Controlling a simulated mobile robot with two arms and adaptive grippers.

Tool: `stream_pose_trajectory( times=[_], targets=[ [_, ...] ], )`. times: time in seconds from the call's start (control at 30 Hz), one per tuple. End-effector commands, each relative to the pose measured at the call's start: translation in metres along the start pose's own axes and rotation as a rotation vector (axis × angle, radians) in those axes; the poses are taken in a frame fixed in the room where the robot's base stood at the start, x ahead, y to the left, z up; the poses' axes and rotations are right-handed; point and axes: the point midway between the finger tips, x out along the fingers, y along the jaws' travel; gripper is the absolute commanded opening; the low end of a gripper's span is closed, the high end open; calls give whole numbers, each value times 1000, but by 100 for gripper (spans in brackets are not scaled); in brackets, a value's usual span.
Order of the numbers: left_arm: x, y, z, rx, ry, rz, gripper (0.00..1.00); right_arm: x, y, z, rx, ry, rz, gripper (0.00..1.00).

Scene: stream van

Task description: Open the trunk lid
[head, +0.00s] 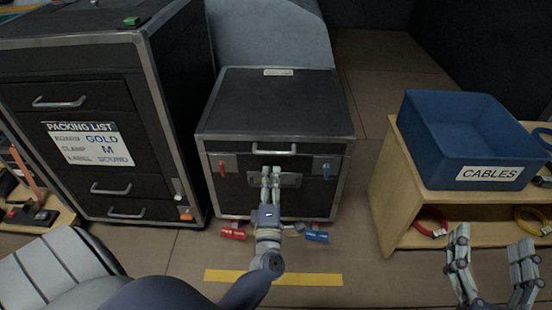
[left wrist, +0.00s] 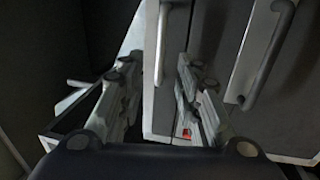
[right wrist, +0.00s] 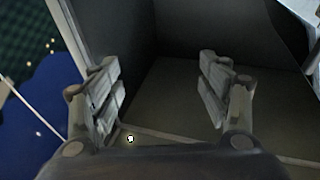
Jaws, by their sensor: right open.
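The trunk (head: 215,195) is a black case with grey metal edges, standing on the floor in the middle of the head view. Its lid (head: 275,103) is down, with a silver handle (head: 273,149) on its front edge. A red latch (head: 222,168) and a blue latch (head: 326,170) flank a central plate (head: 291,180). My left gripper (head: 270,172) is at the trunk's front, just below the handle, its fingers fairly close together. In the left wrist view a pale bar (left wrist: 160,40) shows between them; contact is unclear. My right gripper (head: 490,240) is open and empty at lower right.
A tall black drawer cabinet (head: 150,120) stands close on the left. On the right, a wooden shelf (head: 385,185) carries a blue CABLES bin (head: 430,155). Yellow tape (head: 310,279) marks open floor.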

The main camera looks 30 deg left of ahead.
Motion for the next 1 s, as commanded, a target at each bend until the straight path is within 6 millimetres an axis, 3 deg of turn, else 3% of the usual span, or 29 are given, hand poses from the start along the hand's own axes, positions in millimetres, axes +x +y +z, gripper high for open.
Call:
stream_pose_trajectory(
  times=[0.3,0.5,0.93,1.0],
  targets=[
    [60,-1,1,3,-2,1,31,-2,-5,-38,7,209,-11,70],
    [88,-1,0,4,-2,0,31,-8,-8,-60,12,328,-17,70],
    [97,-1,1,5,-4,-2,31,-11,-8,-71,14,378,-18,70],
    [97,-1,1,5,-4,-2,15,-11,-8,-70,14,378,-18,70]
  ],
)
